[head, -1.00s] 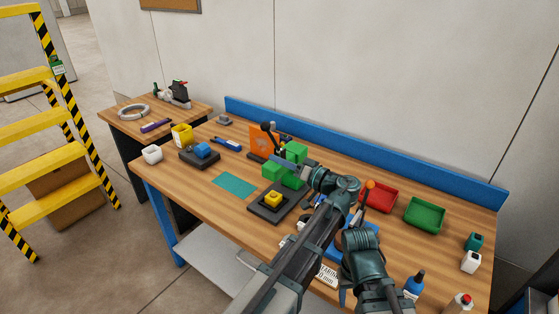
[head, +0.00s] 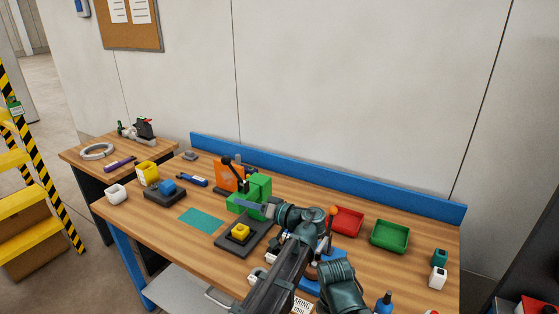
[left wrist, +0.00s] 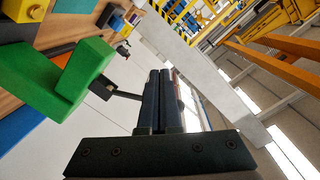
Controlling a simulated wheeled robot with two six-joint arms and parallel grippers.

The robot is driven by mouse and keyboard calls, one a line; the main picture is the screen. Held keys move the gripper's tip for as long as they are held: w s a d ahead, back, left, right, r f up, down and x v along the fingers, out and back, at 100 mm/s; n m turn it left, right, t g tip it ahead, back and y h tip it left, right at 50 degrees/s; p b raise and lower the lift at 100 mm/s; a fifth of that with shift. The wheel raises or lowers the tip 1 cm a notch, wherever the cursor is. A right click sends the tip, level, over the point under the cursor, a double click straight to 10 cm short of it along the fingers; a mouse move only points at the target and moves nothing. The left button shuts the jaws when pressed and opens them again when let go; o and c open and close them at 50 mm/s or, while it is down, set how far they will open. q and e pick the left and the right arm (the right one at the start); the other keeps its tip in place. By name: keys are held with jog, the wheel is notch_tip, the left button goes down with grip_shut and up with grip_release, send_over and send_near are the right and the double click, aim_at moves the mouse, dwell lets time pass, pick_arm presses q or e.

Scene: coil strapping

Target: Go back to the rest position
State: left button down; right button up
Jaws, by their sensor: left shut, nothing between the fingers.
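My left gripper (head: 248,205) shows in the head view in front of the green block fixture (head: 259,186), its slim fingers pointing left. In the left wrist view its two fingers (left wrist: 163,76) lie together with nothing between them. The green fixture (left wrist: 80,75) stands to the left of the fingers there, and a gap shows between them. My left arm reaches in from the bottom of the head view and hides part of the bench. My right gripper is not in view.
A black base with a yellow block (head: 239,232) is beside the green fixture. An orange panel (head: 229,176) stands behind. A red tray (head: 346,221) and a green tray (head: 390,235) lie to the right. A teal mat (head: 201,221) lies clear at left.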

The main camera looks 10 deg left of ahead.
pick_arm(q)
jog(key=s+f+m+g+h, duration=0.4)
jog(key=s+f+h, duration=0.8)
jog(key=f, duration=0.6)
jog(key=s+d+f+m+g+h, duration=0.1)
jog(key=s+d+m, duration=0.1)
jog(key=s+d, duration=0.3)
jog(key=s+d+f+m+h, duration=0.1)
jog(key=s+d+m, duration=0.2)
jog(key=s+d, duration=0.3)
jog(key=d, duration=0.5)
jog(key=shift+d+m+g+h, duration=0.25)
jog(key=shift+m+g+h, duration=0.05)
jog(key=shift+g+h, duration=0.1)
